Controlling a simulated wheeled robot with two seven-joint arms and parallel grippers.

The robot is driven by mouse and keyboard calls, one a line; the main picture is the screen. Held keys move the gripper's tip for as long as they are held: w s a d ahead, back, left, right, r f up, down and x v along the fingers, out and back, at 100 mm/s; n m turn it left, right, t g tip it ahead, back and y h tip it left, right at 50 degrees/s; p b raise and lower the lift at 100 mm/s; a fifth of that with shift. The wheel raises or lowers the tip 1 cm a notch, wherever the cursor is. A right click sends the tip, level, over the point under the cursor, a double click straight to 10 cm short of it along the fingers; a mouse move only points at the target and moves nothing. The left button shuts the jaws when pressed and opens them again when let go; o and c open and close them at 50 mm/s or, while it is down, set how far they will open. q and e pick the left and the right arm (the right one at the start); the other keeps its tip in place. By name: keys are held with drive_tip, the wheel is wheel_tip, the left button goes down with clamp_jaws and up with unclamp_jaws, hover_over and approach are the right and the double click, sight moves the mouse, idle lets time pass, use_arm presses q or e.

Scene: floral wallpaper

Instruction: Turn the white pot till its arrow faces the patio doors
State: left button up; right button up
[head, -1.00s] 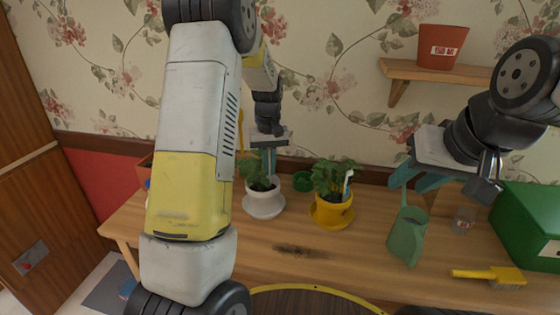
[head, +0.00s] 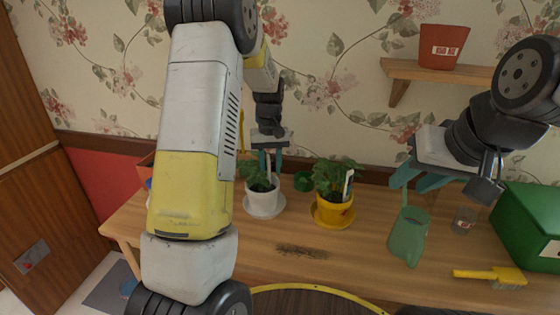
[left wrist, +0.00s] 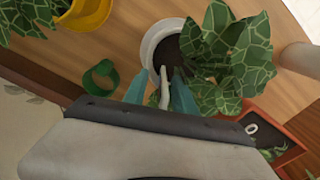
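The white pot (head: 263,200) stands upright on a white saucer on the wooden bench, holding a leafy plant (head: 261,181). In the left wrist view, the pot's rim (left wrist: 147,45) shows with dark soil and patterned leaves. No arrow is visible on the pot. My left gripper (head: 268,168) is over the back of the pot. In the left wrist view, its teal fingers (left wrist: 161,84) are apart, with a pale upright stake (left wrist: 164,88) between them. I cannot tell whether they touch it. My right gripper (head: 418,183) is open and empty above the bench at right.
A yellow pot (head: 334,212) with a plant and white tag stands close right of the white pot. A green ring-like thing (head: 303,181) lies behind.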

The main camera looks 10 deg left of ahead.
use_arm(q)
wheel_tip(320, 180, up, 8)
idle(0.5)
drive_tip(key=shift+f, duration=0.1)
drive_tip(key=s+d+r+m+t+h, duration=0.1)
drive_tip(key=s+r+m+t+h, duration=0.15)
drive_tip(key=s+r, duration=1)
drive_tip(key=s+d+f+m+t, duration=0.1)
drive_tip(key=s+d+t, duration=0.1)
drive_tip(key=s, duration=1.3)
drive_tip(key=shift+f+m+t, duration=0.35)
drive_tip(key=shift+t, duration=0.5)
